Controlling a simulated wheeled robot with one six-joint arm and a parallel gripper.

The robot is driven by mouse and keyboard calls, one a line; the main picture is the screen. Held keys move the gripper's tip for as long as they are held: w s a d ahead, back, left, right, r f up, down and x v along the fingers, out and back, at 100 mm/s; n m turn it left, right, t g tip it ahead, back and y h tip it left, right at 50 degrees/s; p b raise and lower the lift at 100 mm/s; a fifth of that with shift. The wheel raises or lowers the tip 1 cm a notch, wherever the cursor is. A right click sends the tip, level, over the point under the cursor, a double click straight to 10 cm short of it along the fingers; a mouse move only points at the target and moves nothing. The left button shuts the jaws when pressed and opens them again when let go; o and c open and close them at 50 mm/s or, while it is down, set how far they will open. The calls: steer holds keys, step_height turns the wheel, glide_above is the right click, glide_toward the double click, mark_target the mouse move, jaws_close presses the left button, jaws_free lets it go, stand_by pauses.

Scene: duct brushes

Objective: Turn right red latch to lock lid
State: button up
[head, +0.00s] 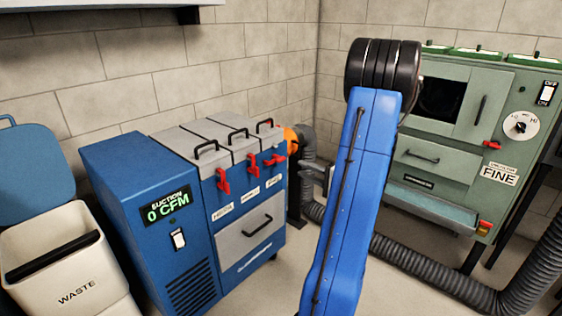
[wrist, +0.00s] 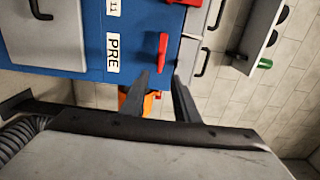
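The right red latch (head: 274,160) is on the blue machine's front below the right lid, above the PRE label. Its handle looks sideways, while the left red latch (head: 222,180) and middle red latch (head: 252,166) hang down. In the wrist view, turned on its side, the right latch (wrist: 162,52) lies just beyond my gripper (wrist: 162,82). The fingers are apart with nothing clearly between them; I cannot tell whether one touches the latch. The right grey lid (head: 246,134) looks closed. In the head view my blue arm hides most of the gripper.
An orange fitting (head: 291,140) and grey hose (head: 308,150) sit at the machine's right side. A green cabinet (head: 440,165) stands at the right, with a ribbed hose (head: 440,285) along the floor. A waste bin (head: 65,265) is at the left.

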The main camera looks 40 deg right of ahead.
mark_target(281, 158)
steer(key=w, duration=0.8)
steer(key=w+a, duration=0.1)
steer(key=w, duration=0.3)
steer(key=shift+w, duration=0.15)
steer(key=shift+c, duration=0.3)
jaws_close()
